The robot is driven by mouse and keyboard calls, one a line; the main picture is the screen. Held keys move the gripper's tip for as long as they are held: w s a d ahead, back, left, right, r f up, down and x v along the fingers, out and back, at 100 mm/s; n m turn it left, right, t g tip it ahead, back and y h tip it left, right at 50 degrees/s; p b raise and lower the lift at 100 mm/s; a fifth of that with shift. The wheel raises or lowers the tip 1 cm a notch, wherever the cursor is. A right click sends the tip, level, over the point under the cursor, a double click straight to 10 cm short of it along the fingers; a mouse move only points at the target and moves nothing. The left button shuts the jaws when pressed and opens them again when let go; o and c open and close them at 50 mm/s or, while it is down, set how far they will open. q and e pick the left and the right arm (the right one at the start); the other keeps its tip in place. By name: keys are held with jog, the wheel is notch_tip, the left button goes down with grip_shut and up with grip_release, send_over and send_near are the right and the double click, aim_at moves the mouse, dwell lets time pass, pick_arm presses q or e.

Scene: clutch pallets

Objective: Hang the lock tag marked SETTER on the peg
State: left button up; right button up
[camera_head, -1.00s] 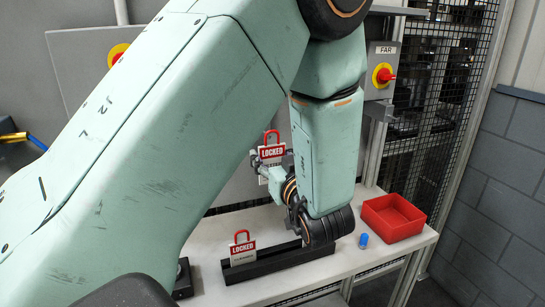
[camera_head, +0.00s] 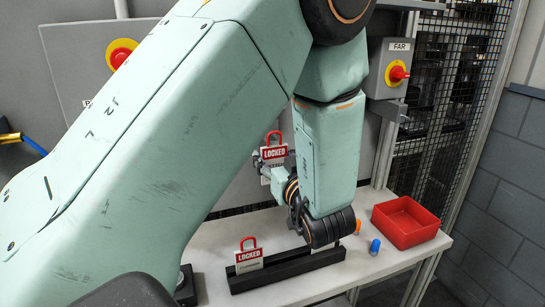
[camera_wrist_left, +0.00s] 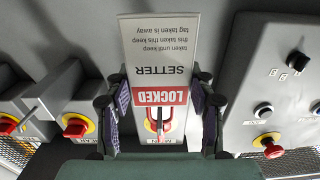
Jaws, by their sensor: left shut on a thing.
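The white lock tag marked SETTER, with a red LOCKED band and red shackle, is upside down in the left wrist view (camera_wrist_left: 160,60). It also shows in the head view (camera_head: 276,153), upright above the bench. My left gripper (camera_head: 268,166) is shut on it; its two dark fingers flank the tag in the left wrist view (camera_wrist_left: 160,95). My left forearm hides part of the scene. I cannot make out the peg for certain; a grey bracket (camera_head: 392,108) sticks out below the FAR box. My right gripper is not in view.
A second LOCKED tag (camera_head: 248,257) stands in a black rack (camera_head: 290,268) on the white bench (camera_head: 215,245). A red bin (camera_head: 405,222), a blue piece (camera_head: 375,246) and an orange piece lie right. The FAR box (camera_head: 393,68) has a red knob. Mesh fencing stands behind.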

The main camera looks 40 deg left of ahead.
aim_at(275, 131)
pick_arm(q)
jog(key=shift+s+d+r, duration=0.2)
jog(key=shift+s+r, duration=0.05)
jog(key=shift+s, duration=0.05)
jog(key=shift+w+a+f, duration=0.3)
jog(key=shift+w+f, duration=0.1)
jog(key=shift+w, duration=0.25)
jog(key=o, duration=0.5)
jog(key=shift+c, duration=0.2)
jog(key=o, duration=0.5)
jog(key=shift+s+d+r, duration=0.25)
jog(key=shift+s+r, duration=0.1)
jog(key=shift+s, duration=0.2)
jog(key=shift+c, duration=0.2)
jog(key=shift+w+a+f, duration=0.2)
jog(key=shift+w+f, duration=0.05)
jog(key=shift+w, duration=0.25)
notch_tip(275, 131, up, 9)
jog(key=shift+r, duration=0.2)
jog(key=shift+s+r, duration=0.2)
jog(key=shift+r, duration=0.15)
jog(key=shift+w, duration=0.15)
